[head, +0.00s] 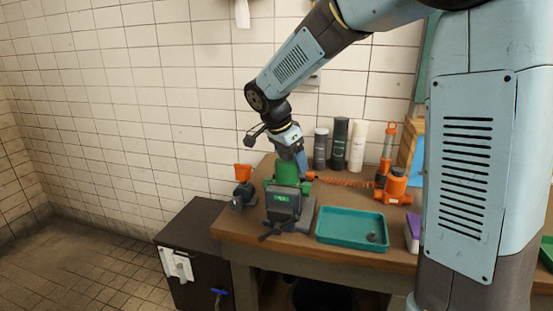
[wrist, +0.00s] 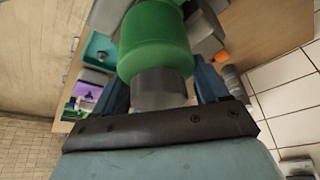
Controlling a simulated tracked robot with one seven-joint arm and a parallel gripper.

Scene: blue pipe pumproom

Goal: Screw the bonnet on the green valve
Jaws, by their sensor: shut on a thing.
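My gripper (head: 294,160) points down at the valve's top from above. In the wrist view my gripper (wrist: 160,88) has its two blue fingers on either side of a grey cylindrical part, which I take for the bonnet (wrist: 160,82). A wide green cylinder (wrist: 155,40) sits directly beyond it, in line with it. Whether the bonnet's thread is engaged is hidden.
A teal tray (head: 338,240) with a small grey piece lies to the right. Bottles (head: 340,142) and an orange tool (head: 394,186) stand behind. An orange-topped item (head: 243,173) is at left.

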